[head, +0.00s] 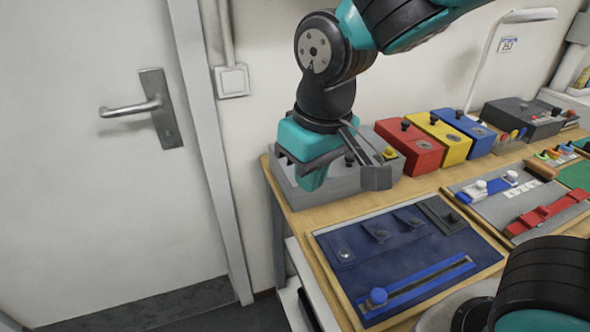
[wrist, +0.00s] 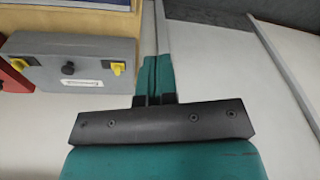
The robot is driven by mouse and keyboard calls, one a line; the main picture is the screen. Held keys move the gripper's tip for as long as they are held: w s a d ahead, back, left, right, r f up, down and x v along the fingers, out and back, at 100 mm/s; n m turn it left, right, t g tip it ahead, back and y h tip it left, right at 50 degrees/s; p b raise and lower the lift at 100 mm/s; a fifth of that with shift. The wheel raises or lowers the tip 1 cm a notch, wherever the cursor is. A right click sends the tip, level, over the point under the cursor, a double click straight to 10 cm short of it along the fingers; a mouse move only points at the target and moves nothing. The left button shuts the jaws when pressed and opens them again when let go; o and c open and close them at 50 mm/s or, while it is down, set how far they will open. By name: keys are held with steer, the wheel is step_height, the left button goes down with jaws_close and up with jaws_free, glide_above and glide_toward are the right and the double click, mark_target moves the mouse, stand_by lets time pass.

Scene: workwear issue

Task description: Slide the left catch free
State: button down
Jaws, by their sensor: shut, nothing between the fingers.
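A grey box (wrist: 40,47) shows in the wrist view with two yellow catches. One catch (wrist: 117,68) is at the end near my gripper; it appears to be the left one as the head view faces the box, where my arm hides it. The other catch (wrist: 20,64) also shows in the head view (head: 389,152). A black knob (wrist: 68,68) stands between them. My gripper (wrist: 153,75) is shut and empty, beyond the box's left end and apart from the near catch. In the head view my gripper (head: 313,180) covers much of the box (head: 340,183).
Red (head: 410,145), yellow (head: 440,133) and blue (head: 465,128) boxes stand right of the grey box. A blue mat (head: 400,260) with a slider lies in front. The wall is close behind; a door (head: 90,180) is at the left.

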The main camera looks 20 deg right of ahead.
steer(key=w+a+f+m+t+h, duration=0.1)
steer(key=w+a+m+h, duration=0.1)
steer(key=w, duration=0.4)
steer(key=w+a+f+m+t+h, duration=0.2)
steer(key=w+m+h, duration=0.1)
steer(key=w, duration=0.3)
steer(key=shift+w+a+f+h+b, duration=0.15)
steer(key=shift+a+f+h+b, duration=0.2)
steer(key=shift+h, duration=0.45)
glide_toward(292, 183)
steer(key=w+d+f, duration=0.2)
steer(key=w+f, duration=0.2)
steer(key=d+p, duration=0.2)
steer(key=shift+s+d+f, duration=0.1)
steer(key=shift+s+d, duration=0.05)
steer(key=shift+d, duration=0.6)
steer(key=shift+f, duration=0.1)
